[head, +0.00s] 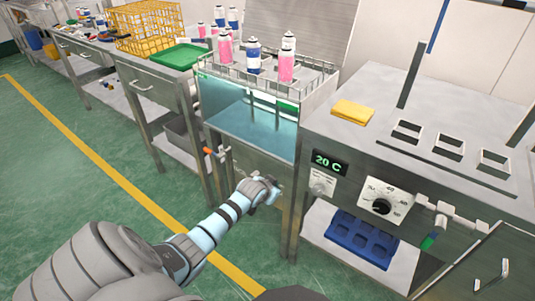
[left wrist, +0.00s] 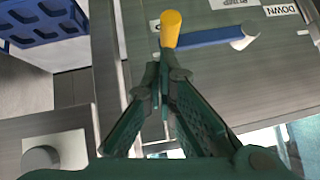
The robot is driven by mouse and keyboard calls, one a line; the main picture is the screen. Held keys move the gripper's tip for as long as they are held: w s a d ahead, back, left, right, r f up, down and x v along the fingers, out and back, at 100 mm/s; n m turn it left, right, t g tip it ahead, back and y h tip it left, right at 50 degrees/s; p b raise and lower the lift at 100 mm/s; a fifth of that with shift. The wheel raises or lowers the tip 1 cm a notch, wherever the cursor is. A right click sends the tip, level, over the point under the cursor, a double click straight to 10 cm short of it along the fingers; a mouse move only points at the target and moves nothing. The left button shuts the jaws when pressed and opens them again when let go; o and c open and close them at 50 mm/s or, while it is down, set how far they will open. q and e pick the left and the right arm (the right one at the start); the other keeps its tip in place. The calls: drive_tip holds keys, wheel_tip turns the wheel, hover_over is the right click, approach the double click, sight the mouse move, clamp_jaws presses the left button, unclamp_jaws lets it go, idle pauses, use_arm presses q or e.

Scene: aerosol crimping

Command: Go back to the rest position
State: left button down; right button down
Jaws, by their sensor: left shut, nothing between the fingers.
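My left gripper (head: 272,190) is in front of the metal cabinet under the water tank, its arm reaching in from the bottom left. In the left wrist view the two dark green fingers of my left gripper (left wrist: 164,75) meet at their tips, with nothing between them. A lever with a yellow knob (left wrist: 171,28) and a blue bar (left wrist: 218,41) shows just beyond the fingertips. I cannot tell whether the fingers touch the knob. My right gripper is not in view.
A bench with a "20 C" display (head: 329,162) and dial (head: 382,205) stands to the right. A blue tray (head: 362,240) is on its lower shelf. Green floor (head: 60,190) is open at left.

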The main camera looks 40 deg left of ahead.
use_arm(q)
drive_tip(key=w+r+p+v, duration=0.1)
drive_tip(key=p+v, duration=0.6)
drive_tip(key=v, duration=0.4)
drive_tip(key=shift+d+r, duration=0.35)
drive_tip(key=shift+d, duration=0.1)
drive_tip(key=s+f+g+p, duration=0.3)
drive_tip(key=s+f, duration=1.3)
drive_tip(key=f, duration=0.2)
drive_tip(key=s+d+f+g+p, duration=0.1)
drive_tip(key=s+d+f, duration=0.1)
drive_tip(key=s, duration=0.6)
drive_tip(key=s+d+f+g+h+p, duration=0.1)
drive_tip(key=s+d+f+g, duration=0.1)
drive_tip(key=s+d, duration=0.3)
drive_tip(key=s+d+f+g+p, duration=0.1)
drive_tip(key=s+d, duration=0.3)
drive_tip(key=s, duration=0.7)
drive_tip(key=shift+d+f+m+g+h, duration=0.2)
drive_tip(key=shift+f+m+g+h, duration=0.15)
drive_tip(key=shift+f, duration=0.5)
